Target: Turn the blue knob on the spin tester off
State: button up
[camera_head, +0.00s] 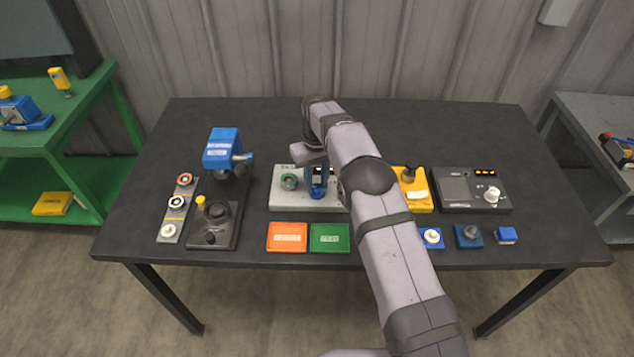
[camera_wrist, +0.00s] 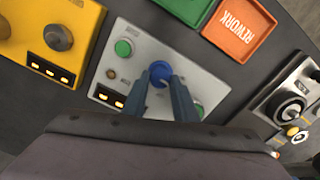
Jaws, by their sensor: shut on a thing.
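The blue knob (camera_wrist: 160,72) is on a light grey panel, the spin tester (camera_wrist: 134,43), in the wrist view. My gripper (camera_wrist: 168,84) has its two blue fingers close around the knob and is shut on it. In the head view my gripper (camera_head: 318,182) points down onto the grey tester (camera_head: 283,200), left of my arm. The blue knob also shows low between the fingers in the head view (camera_head: 316,194). A green button (camera_wrist: 123,47) sits beside the knob, and lit amber indicators (camera_wrist: 108,96) show on the panel. My fingers hide part of the panel.
A yellow box (camera_head: 418,204) and a dark grey device with a white knob (camera_head: 455,188) stand right of the tester. Orange (camera_head: 287,236) and green (camera_head: 329,237) trays lie in front. A black-and-blue machine (camera_head: 222,150) stands left. The table's back is mostly clear.

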aim_at(317, 186)
jog(key=shift+a+r+n, duration=0.1)
jog(key=shift+n, duration=1.6)
jog(key=o, duration=1.1)
jog(key=shift+c, duration=0.2)
jog(key=shift+r+b, duration=1)
jog(key=shift+r, duration=2.65)
